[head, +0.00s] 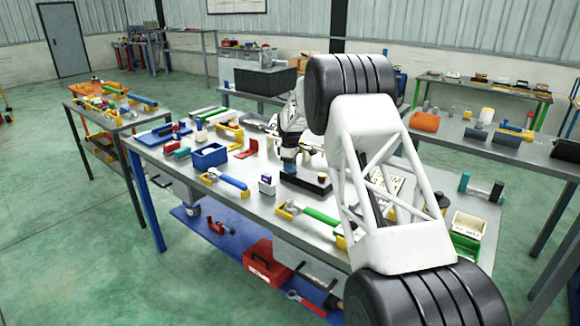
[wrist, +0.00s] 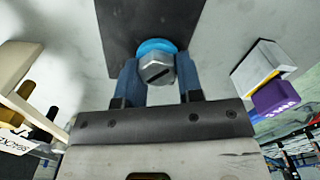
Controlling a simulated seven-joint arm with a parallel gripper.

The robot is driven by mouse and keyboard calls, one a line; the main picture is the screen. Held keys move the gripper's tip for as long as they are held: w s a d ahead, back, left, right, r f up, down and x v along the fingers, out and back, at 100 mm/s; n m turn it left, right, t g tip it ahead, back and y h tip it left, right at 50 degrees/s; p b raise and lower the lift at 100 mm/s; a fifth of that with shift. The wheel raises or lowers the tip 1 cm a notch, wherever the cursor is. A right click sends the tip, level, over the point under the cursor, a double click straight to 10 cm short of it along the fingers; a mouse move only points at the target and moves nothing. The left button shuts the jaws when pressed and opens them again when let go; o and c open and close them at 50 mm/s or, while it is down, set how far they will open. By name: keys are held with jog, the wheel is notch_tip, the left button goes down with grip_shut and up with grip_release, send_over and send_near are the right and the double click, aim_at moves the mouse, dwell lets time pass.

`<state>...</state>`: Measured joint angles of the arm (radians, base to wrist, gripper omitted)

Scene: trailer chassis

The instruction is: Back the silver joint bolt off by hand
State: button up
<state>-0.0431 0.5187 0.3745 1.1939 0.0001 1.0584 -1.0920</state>
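The silver joint bolt (wrist: 157,71) shows in the wrist view with a slotted hex head, and a blue ring (wrist: 156,46) sits behind it. Beyond it is a dark plate (wrist: 150,18). My gripper (wrist: 157,75) has one blue finger on each side of the bolt head, and both fingers appear to touch it. In the head view my gripper (head: 289,158) points down at a black block (head: 308,183) on the workbench (head: 240,215). The bolt cannot be made out in the head view.
A white and purple item (head: 266,185) stands left of the block and also shows in the wrist view (wrist: 274,95). A blue bin (head: 210,155) and several tools lie around.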

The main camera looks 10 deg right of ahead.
jog(key=o, duration=0.4)
jog(key=shift+r, duration=0.1)
jog(key=shift+r, duration=0.1)
jog(key=shift+r, duration=3.8)
